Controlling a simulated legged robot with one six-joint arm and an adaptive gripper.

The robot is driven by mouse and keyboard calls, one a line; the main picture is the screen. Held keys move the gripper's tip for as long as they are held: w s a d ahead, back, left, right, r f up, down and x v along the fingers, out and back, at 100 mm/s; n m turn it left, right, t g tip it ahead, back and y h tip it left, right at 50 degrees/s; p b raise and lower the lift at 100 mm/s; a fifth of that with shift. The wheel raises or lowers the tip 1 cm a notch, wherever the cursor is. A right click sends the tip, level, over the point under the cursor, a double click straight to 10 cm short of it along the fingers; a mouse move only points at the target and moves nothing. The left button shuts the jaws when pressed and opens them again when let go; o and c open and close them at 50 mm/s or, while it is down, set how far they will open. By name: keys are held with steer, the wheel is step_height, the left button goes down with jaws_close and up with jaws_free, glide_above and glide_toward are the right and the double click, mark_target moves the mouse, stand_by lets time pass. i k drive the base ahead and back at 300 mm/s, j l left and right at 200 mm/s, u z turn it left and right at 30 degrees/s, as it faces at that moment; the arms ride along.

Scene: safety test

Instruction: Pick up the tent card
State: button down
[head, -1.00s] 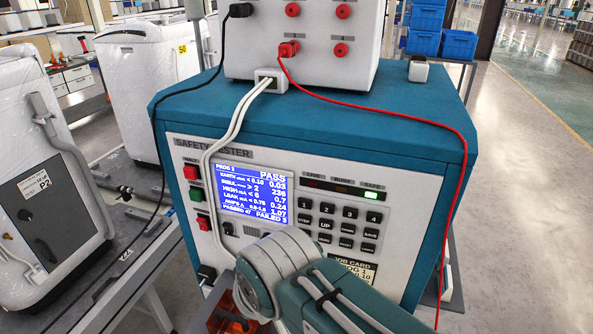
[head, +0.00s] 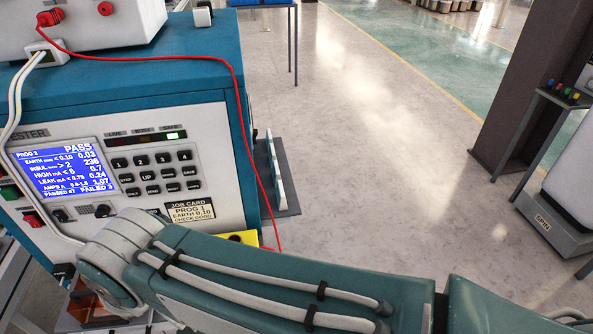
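A job card (head: 190,212) with black print shows at the lower right of the tester's front panel, above my arm. I cannot tell whether it is a folded tent card or a flat label. A thin white upright piece (head: 276,170) stands on a dark grey shelf (head: 290,205) right of the tester. It is seen nearly edge-on, and I cannot tell whether it is a tent card. My arm crosses the bottom of the head view and hides what lies behind it. My gripper is not in view.
The blue and white safety tester (head: 210,125) fills the left, its screen (head: 65,170) reading PASS. A red cable (head: 238,90) hangs down its right side. A yellow object (head: 243,237) is partly hidden by my arm. Open floor (head: 390,150) lies right, before a dark post (head: 527,80).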

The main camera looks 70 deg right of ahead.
mark_target(272, 157)
steer(key=k+l+u, duration=0.1)
steer(key=k+l, duration=0.35)
steer(key=k+l+u, duration=0.15)
steer(key=k+l, duration=0.25)
steer(key=k, duration=0.15)
steer(key=l+u, duration=0.1)
steer(key=l, duration=0.45)
steer(key=k+l, duration=0.15)
steer(key=l, duration=0.45)
steer(key=l+u, duration=0.15)
steer(key=l, duration=0.4)
steer(key=k+l, duration=0.15)
steer(key=l, duration=0.4)
steer(key=k+l+u, duration=0.1)
steer(key=l, duration=0.85)
